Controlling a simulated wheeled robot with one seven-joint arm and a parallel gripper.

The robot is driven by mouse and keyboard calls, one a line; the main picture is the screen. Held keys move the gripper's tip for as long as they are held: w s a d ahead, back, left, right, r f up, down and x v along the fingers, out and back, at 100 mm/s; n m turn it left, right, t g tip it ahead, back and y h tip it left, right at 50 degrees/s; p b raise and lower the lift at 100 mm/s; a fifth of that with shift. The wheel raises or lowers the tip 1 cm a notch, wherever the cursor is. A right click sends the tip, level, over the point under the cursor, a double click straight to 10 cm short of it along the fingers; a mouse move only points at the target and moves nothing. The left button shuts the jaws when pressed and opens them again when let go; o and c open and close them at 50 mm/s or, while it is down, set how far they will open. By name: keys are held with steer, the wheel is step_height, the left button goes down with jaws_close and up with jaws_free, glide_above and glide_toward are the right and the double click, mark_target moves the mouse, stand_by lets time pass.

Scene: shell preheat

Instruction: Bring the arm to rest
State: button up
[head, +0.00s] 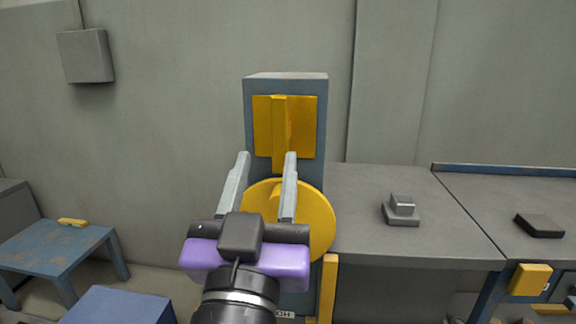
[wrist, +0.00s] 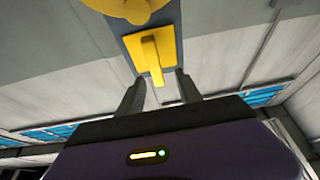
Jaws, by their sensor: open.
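My gripper (head: 267,158) is raised in front of a grey-blue post (head: 285,84), with its two grey fingers apart and nothing between them. It partly covers a round yellow disc (head: 314,222) on the post. A yellow square plate with an upright bar (head: 301,127) sits on the post above the disc. In the wrist view my gripper (wrist: 158,82) shows spread fingers, with the yellow plate and bar (wrist: 136,53) beyond the tips. I cannot tell the exact gap between the fingers and the post.
A grey counter (head: 362,190) stands right of the post, with a small grey stepped block (head: 402,211) and a dark flat block (head: 540,225) on it. A blue table (head: 48,247) with a yellow piece (head: 72,222) is at the left. A blue box (head: 118,307) stands low at front left.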

steer(key=s+d+f+n+g+y, duration=0.1)
steer(key=s+d+f+n+y, duration=0.3)
steer(key=f, duration=0.6)
steer(key=s+d+f+n+g+y, duration=0.1)
steer(key=s+f+n+g+y, duration=0.15)
steer(key=s+f+y, duration=0.45)
steer(key=s+d+f+m+g+h, duration=0.6)
steer(key=s+d+f+h, duration=0.5)
steer(key=s+d+f, duration=1.1)
step_height(320, 180, up, 34)
steer(key=a+t+p, duration=0.1)
steer(key=p, duration=3.1)
steer(key=shift+m, duration=0.35)
steer(key=shift+f+t, duration=0.1)
steer(key=shift+t, duration=0.15)
